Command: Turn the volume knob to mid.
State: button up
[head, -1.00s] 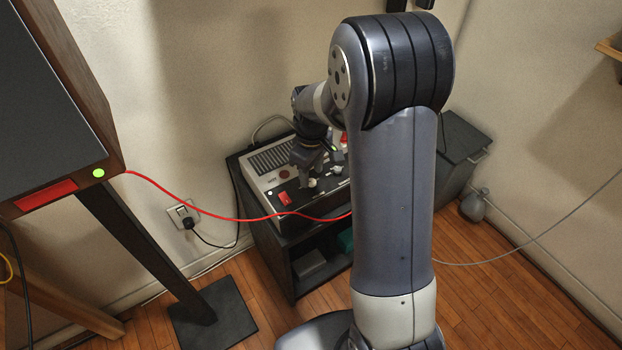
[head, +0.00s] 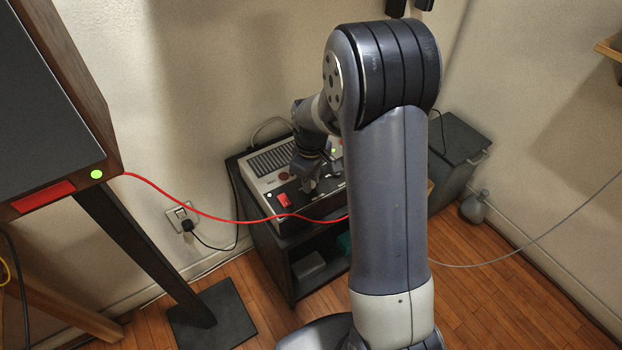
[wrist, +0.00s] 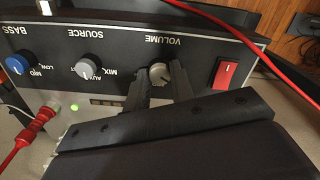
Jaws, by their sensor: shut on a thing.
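The volume knob (wrist: 159,74) is a small light grey knob under the word VOLUME, printed upside down in the wrist view, on the dark panel (wrist: 125,62) of an amplifier (head: 258,185). My gripper (wrist: 159,85) is shut on this knob, one dark finger on each side. The knob's face shows between the fingertips, but I cannot read its setting against any marks. In the head view my gripper (head: 309,184) reaches down to the panel and hides the knob.
The red switch (wrist: 226,73) sits right of the knob in the wrist view; the grey source knob (wrist: 90,66) and blue bass knob (wrist: 17,64) sit left. A red cable (head: 215,215) hangs across the amplifier's front. A dark cabinet (head: 275,265) bears the amplifier.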

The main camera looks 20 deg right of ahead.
grip_shut()
jog(key=shift+m, duration=0.3)
jog(key=m+p, duration=0.1)
jog(key=m, duration=1)
jog(key=shift+p, duration=0.4)
jog(key=shift+m, duration=0.3)
jog(key=o, duration=0.8)
grip_release()
